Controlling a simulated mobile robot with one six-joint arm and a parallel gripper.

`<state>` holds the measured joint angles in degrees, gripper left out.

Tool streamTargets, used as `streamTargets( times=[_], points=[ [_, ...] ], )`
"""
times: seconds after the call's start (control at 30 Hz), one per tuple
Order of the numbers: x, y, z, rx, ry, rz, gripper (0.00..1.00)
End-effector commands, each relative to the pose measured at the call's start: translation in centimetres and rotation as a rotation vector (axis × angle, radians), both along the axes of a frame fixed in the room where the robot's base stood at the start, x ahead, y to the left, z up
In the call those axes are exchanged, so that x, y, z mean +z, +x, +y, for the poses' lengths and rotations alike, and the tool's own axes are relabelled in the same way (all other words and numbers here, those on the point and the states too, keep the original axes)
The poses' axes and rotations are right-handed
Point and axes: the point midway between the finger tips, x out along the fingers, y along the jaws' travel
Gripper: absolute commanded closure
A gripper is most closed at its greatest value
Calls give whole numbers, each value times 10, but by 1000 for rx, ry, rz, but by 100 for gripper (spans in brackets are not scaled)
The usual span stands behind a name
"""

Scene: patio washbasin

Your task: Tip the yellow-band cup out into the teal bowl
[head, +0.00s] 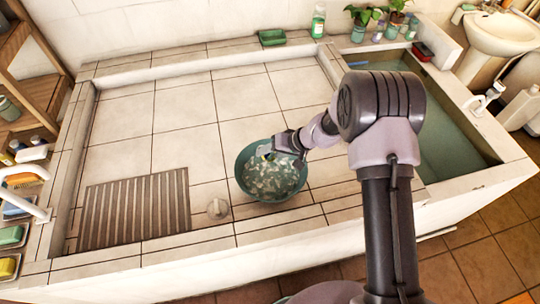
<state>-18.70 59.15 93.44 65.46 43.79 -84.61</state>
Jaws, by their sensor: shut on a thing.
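The teal bowl (242,187) stands on the tiled surface, left of my arm. Pale, speckled contents fill much of its inside. My gripper (270,153) is over the bowl's far part, shut on the yellow-band cup (264,150). Only a small piece of the cup shows, whitish with a touch of yellow. My gripper hides the rest, so I cannot tell its tilt or what is in it.
A water-filled basin (450,140) is at right. A green soap dish (272,37) and green bottle (318,20) stand at the back. The tiles behind the bowl are clear.

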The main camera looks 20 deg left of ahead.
Motion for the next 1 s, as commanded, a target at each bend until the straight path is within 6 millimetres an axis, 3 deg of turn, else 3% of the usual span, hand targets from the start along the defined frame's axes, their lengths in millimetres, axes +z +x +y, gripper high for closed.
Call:
streamTargets(
  times=[1.0],
  points=[
    [-11,2,0,-3,168,-96,95]
  ],
)
